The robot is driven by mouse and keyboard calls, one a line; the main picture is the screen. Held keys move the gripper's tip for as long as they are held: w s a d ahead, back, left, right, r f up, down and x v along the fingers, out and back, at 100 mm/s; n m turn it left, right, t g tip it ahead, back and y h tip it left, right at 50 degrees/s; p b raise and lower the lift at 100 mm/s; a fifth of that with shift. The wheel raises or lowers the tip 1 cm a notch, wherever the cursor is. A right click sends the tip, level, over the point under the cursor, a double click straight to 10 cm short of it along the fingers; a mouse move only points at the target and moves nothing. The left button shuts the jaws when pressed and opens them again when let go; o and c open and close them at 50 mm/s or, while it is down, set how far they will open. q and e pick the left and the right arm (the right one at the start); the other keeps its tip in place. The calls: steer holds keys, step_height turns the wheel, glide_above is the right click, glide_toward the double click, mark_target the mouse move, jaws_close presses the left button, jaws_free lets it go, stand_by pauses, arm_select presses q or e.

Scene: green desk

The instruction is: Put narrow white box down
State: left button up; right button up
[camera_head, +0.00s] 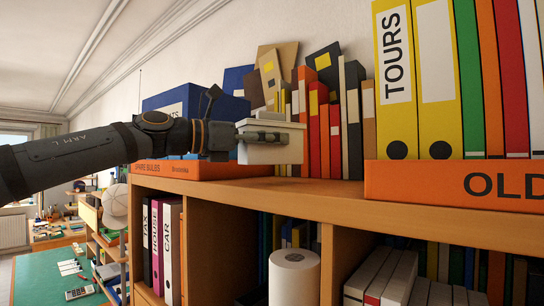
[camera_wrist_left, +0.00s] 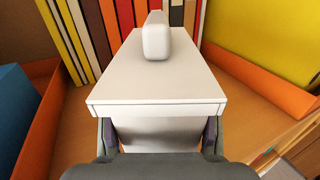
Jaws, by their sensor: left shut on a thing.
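The narrow white box (camera_head: 272,147) is held by my left gripper (camera_head: 250,137) above the top shelf of the wooden bookcase (camera_head: 290,190). In the left wrist view the white box (camera_wrist_left: 155,95) fills the middle, with a lid and a rounded white piece (camera_wrist_left: 156,37) on top. My left gripper (camera_wrist_left: 160,138) is shut on the box's near end, a finger on each side. The head view does not clearly show whether the box's underside touches the shelf. My right gripper is not in view.
An orange tray (camera_head: 205,170) with blue boxes (camera_head: 195,103) stands left, and another orange tray (camera_head: 450,184) with yellow binders (camera_head: 396,80) right. Upright books (camera_head: 325,125) line the back. Bare shelf lies between the trays. A white roll (camera_head: 294,277) is below.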

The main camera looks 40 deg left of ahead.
mark_target(273, 159)
arm_select(q)
steer(key=shift+w+f, duration=0.15)
steer(key=shift+w, duration=0.05)
steer(key=shift+w+d+f, duration=0.15)
steer(key=shift+d, duration=0.1)
steer(key=f, duration=0.1)
steer(key=f+b, duration=0.1)
steer(key=f, duration=0.1)
steer(key=shift+d, duration=0.25)
steer(key=shift+f, duration=0.2)
steer(key=shift+a, duration=0.25)
steer(key=o, duration=0.7)
steer(key=shift+d+f+b, duration=0.1)
steer(key=shift+b, duration=0.2)
steer(key=o, duration=0.6)
steer(key=shift+d, duration=0.1)
